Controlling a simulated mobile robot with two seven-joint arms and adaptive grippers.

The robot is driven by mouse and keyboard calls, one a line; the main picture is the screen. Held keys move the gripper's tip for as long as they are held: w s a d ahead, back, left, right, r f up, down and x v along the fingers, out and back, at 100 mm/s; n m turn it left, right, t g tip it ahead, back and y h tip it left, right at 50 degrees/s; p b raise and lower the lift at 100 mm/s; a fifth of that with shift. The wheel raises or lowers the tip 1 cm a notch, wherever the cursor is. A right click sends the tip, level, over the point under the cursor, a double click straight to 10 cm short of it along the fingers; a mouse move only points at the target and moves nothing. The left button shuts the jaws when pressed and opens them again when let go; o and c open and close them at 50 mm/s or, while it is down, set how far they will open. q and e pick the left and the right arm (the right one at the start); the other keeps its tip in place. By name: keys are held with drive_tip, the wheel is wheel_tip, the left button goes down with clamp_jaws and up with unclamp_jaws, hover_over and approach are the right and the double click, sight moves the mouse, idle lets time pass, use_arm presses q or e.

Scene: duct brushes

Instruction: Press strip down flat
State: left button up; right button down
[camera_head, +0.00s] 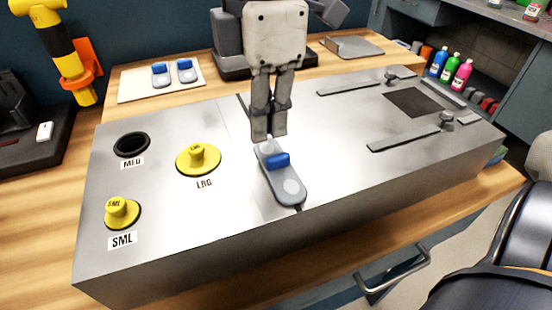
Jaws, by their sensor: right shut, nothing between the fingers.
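My right gripper (269,137) points straight down over the middle of the metal panel (225,215). Its fingers are together and hold nothing. The fingertips are at the far end of a grey tool with a blue pad (290,189), which lies on the panel; I cannot tell whether they touch it. A thin dark line (243,104) shows on the panel behind the fingers and again at the tool's near end. I cannot tell whether this is the strip. My left gripper is not in view.
Yellow plugs sit at LRG (198,158) and SML (122,211); the MED hole (131,144) is dark. Two raised bars (365,81) (404,139) flank a dark square opening (413,102). Two similar blue-padded tools lie on a white mat (135,90).

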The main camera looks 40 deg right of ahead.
sight(268, 147)
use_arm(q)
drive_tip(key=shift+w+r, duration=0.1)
use_arm(e)
drive_tip(key=shift+f, duration=1)
idle(0.3)
wheel_tip(268, 147, up, 3)
drive_tip(key=shift+f+p, duration=0.1)
drive_tip(key=shift+p, duration=0.5)
drive_tip(key=shift+r, duration=1.1)
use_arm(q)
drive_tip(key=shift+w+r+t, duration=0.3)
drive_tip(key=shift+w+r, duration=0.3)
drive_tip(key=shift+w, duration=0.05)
